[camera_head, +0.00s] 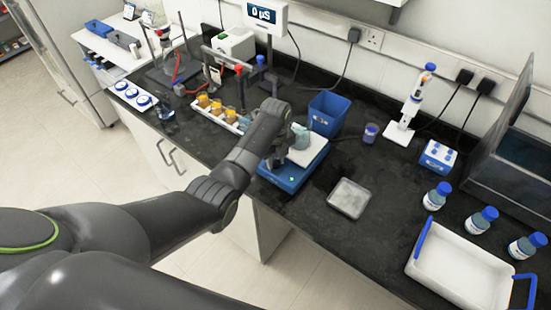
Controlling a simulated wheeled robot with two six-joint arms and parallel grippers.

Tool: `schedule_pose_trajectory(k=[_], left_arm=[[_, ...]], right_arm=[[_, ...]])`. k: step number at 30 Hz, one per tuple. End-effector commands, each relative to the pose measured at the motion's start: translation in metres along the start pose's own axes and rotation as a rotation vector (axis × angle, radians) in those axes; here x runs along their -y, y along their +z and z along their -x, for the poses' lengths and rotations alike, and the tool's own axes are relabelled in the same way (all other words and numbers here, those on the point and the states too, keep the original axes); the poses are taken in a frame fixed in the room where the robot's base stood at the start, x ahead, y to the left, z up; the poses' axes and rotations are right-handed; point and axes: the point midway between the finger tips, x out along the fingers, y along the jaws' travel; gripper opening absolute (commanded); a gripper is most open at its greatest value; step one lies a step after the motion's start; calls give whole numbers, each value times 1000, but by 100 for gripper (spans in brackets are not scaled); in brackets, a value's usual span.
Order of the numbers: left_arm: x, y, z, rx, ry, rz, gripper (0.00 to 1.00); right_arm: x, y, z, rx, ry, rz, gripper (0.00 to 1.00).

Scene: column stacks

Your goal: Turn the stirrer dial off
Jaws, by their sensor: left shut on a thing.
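The stirrer (313,155) is a low blue unit with a white top plate, standing near the front edge of the black bench. A small green light shows on its front. A small glass vessel (302,138) with bluish contents stands on the plate. My left arm reaches in from the left, and my left gripper (279,158) is down at the left front of the stirrer, shut on the dial. The dial itself is hidden behind the gripper and wrist, so its setting cannot be seen. My right gripper is not in view.
A blue bin (327,113) stands behind the stirrer. A white rack of amber vials (216,108) is to the left. A grey square dish (349,198) lies to the right. Farther right are blue-capped bottles (436,196) and a white tray (458,268) with blue handles.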

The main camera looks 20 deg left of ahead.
Motion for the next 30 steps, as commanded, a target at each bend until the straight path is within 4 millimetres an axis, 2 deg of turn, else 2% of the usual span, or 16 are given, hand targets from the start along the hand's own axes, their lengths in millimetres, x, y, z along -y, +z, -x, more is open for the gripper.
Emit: schedule_pose_trajectory(k=[30], left_arm=[[0,0,0,-1,1,956,6]], right_arm=[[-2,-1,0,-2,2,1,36]])
